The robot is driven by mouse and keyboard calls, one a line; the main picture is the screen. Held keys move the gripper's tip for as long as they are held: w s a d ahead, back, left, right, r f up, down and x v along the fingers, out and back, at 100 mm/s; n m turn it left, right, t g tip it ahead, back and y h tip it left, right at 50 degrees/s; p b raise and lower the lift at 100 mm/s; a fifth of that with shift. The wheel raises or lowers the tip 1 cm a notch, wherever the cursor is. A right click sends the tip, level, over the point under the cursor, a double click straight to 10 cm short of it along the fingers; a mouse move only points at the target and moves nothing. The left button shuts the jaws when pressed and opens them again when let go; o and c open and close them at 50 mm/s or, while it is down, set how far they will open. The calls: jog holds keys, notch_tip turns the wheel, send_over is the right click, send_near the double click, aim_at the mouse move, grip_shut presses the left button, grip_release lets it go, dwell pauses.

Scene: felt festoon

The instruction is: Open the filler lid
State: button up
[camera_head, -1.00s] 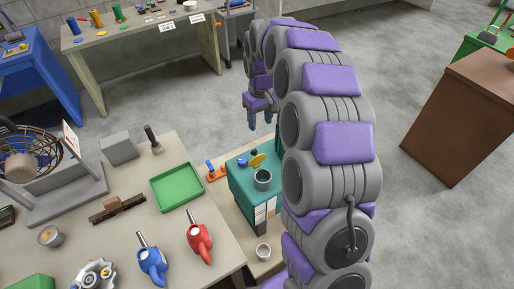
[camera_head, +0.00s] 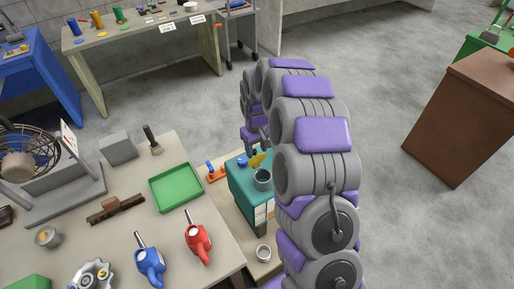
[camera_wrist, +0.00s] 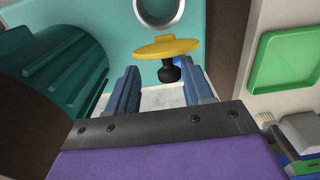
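A teal box (camera_head: 243,194) stands on a low bench beside the main table. On its top is a grey open round cup or neck (camera_head: 263,180), which shows as a ring in the wrist view (camera_wrist: 158,24). A yellow disc (camera_head: 258,159), likely the filler lid, is behind it; in the wrist view the yellow disc (camera_wrist: 160,49) has a black knob below it. My gripper (camera_wrist: 163,74) is open. Its two blue fingers stand apart, with the black knob between them, nearer the right finger. I cannot tell whether they touch it. In the head view my arm partly hides the gripper.
A ribbed teal cylinder (camera_wrist: 65,70) is close on the left in the wrist view. A small cup (camera_head: 263,254) stands in front of the box.

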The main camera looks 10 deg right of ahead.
jog(key=shift+a, duration=1.15)
jog(key=shift+c, duration=1.5)
jog(key=shift+d, duration=0.8)
jog(key=c, duration=0.3)
jog(key=shift+d, duration=0.1)
jog(key=shift+c, duration=0.8)
jog(key=shift+a, duration=0.4)
grip_shut()
jog(key=shift+d, duration=0.1)
